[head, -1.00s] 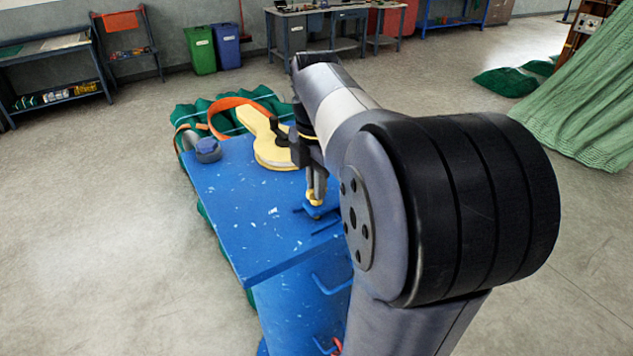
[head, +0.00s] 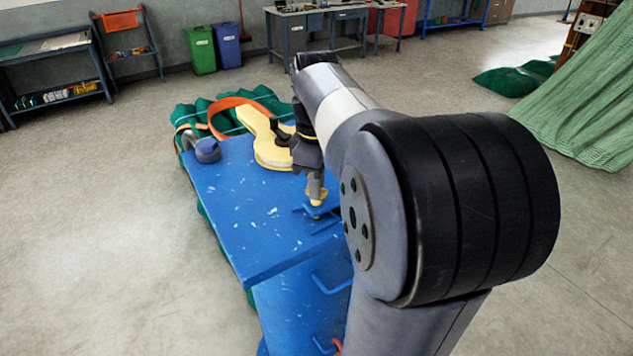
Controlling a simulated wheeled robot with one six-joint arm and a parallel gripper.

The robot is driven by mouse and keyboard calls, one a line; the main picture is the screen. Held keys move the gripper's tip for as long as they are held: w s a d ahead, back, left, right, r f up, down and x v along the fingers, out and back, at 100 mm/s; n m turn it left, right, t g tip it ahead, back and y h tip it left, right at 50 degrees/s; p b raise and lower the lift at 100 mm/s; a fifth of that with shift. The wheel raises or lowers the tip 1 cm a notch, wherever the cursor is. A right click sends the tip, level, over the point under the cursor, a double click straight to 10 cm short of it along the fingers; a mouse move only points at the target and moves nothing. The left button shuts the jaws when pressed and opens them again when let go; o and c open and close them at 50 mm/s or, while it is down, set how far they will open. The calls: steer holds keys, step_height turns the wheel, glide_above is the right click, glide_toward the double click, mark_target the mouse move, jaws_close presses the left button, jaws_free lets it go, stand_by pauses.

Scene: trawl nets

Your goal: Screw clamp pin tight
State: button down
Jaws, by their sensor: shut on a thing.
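My gripper (head: 316,186) points down over the blue trawl door (head: 250,220), near its right side. It is shut on a small yellow clamp pin (head: 317,200). The pin stands at a small blue clamp or bracket (head: 318,212) on the blue surface. My arm hides part of the bracket's right side, and the pin's thread cannot be made out.
A yellow flat piece (head: 268,145) lies behind my gripper. An orange strap (head: 230,107) and green netting (head: 190,115) lie beyond. A grey-blue round piece (head: 207,150) sits at the left corner. The front left of the blue surface is clear.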

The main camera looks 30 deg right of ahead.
steer(key=m, duration=0.5)
steer(key=shift+r+m, duration=0.15)
steer(key=shift+m, duration=0.15)
steer(key=m, duration=1)
steer(key=shift+r+m, duration=0.1)
steer(key=shift+m, duration=0.3)
steer(key=m, duration=0.5)
steer(key=shift+m, duration=0.3)
steer(key=m, duration=1.2)
steer(key=shift+m, duration=0.3)
steer(key=m, duration=0.4)
steer(key=shift+m, duration=0.3)
steer(key=m, duration=0.4)
steer(key=shift+m, duration=0.3)
